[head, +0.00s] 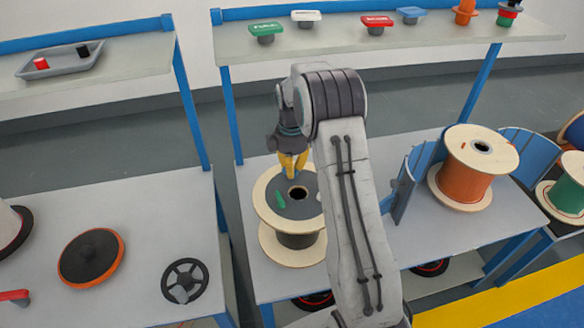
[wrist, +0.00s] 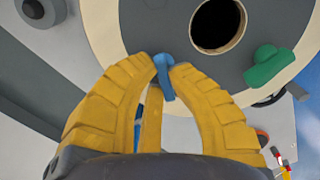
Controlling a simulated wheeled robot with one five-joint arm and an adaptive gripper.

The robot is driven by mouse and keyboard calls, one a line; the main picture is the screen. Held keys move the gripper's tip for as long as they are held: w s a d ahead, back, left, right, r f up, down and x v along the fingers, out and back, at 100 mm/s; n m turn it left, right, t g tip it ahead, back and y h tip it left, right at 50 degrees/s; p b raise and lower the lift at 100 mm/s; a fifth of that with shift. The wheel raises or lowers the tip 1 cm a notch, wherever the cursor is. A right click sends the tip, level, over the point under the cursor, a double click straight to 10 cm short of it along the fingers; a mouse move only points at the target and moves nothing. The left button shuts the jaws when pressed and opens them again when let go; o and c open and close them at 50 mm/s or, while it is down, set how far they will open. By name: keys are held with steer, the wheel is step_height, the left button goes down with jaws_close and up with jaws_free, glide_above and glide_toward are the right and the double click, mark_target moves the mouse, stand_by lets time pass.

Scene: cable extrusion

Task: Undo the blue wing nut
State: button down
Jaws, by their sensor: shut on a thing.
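A spool with pale wooden flanges (head: 270,243) and a dark disc on its top (head: 302,209) stands on the table below my arm. The blue wing nut (wrist: 163,75) is at the disc, beside the central hole (wrist: 217,24) in the wrist view. My gripper (head: 292,166) has yellow fingers and reaches down onto the far side of the disc. In the wrist view its fingertips (wrist: 166,64) are closed around the blue wing nut. A green wing nut (wrist: 268,67) sits on the disc to the right; it also shows in the head view (head: 281,196). The blue nut is hidden in the head view.
A shelf (head: 340,38) above holds several coloured items. An orange spool (head: 465,180) stands between blue brackets at the right. A black handwheel (head: 184,281) and an orange-rimmed disc (head: 91,258) lie on the left table. Bare tabletop surrounds the spool's left side.

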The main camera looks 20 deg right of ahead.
steer(key=shift+s+f, duration=0.15)
steer(key=shift+f, duration=0.05)
stand_by(0.4)
steer(key=c, duration=1.2)
jaws_free()
steer(key=shift+r, duration=0.1)
steer(key=shift+w+r, duration=0.2)
steer(key=shift+r, duration=0.45)
step_height(320, 180, up, 11)
steer(key=shift+f, duration=0.15)
